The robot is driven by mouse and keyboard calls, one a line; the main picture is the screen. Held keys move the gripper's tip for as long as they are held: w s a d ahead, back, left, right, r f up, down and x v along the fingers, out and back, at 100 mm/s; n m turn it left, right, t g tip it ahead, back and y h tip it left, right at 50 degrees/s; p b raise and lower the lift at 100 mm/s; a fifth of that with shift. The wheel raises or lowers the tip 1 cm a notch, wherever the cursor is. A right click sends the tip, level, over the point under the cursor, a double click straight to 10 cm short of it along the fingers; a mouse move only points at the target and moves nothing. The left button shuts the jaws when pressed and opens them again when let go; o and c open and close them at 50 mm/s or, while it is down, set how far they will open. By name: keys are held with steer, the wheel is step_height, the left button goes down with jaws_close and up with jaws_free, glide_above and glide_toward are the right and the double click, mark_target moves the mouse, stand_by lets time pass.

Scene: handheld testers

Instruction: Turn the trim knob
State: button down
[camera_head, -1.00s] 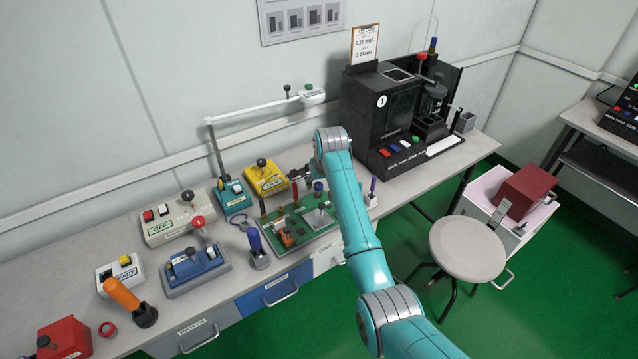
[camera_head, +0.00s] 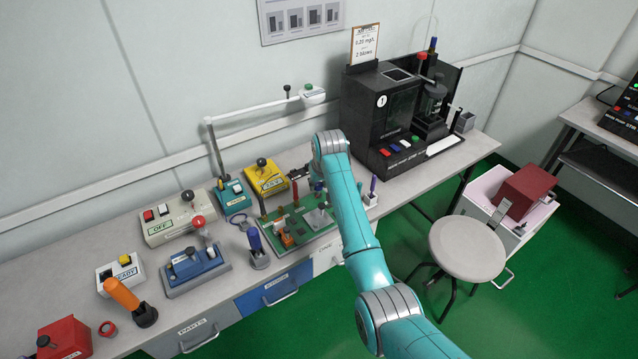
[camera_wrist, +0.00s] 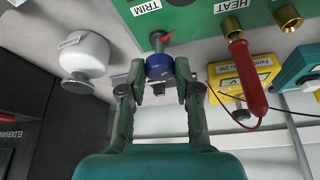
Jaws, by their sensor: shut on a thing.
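The trim knob (camera_wrist: 158,66) is a blue cap on a grey stem with a red pointer, beside the TRIM label (camera_wrist: 146,7) on the green board (camera_wrist: 190,14). My gripper (camera_wrist: 159,76) is shut on the blue cap, one finger on each side. In the head view the green board (camera_head: 274,237) lies on the bench, and my arm hides part of its right side. The knob and my fingers are small and partly hidden there. The red pointer slants up to the right in the wrist view.
A red-handled tool (camera_wrist: 248,80) stands close right of my gripper in the wrist view, by the HEAT label. A white round-bodied object (camera_wrist: 85,55) is on the left. A yellow box (camera_head: 265,177) and a blue-topped holder (camera_head: 256,246) flank the board. A black machine (camera_head: 385,115) stands behind.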

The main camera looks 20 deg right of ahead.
steer(key=m, duration=0.2)
steer(key=m+h, duration=0.1)
steer(key=shift+a+m, duration=0.2)
steer(key=shift+m, duration=0.2)
steer(key=m+g+h, duration=0.1)
steer(key=m, duration=0.2)
steer(key=shift+a+m+h, duration=0.1)
steer(key=shift+m+h, duration=0.2)
steer(key=shift+h, duration=0.1)
steer(key=m+g, duration=0.1)
steer(key=m, duration=0.2)
steer(key=m+h, duration=0.1)
steer(key=m, duration=0.2)
steer(key=shift+w+a+g+h, duration=0.1)
steer(key=shift+w+g+h, duration=0.1)
steer(key=shift+g+h, duration=0.15)
steer(key=c, duration=0.8)
jaws_free()
steer(key=shift+r, duration=0.1)
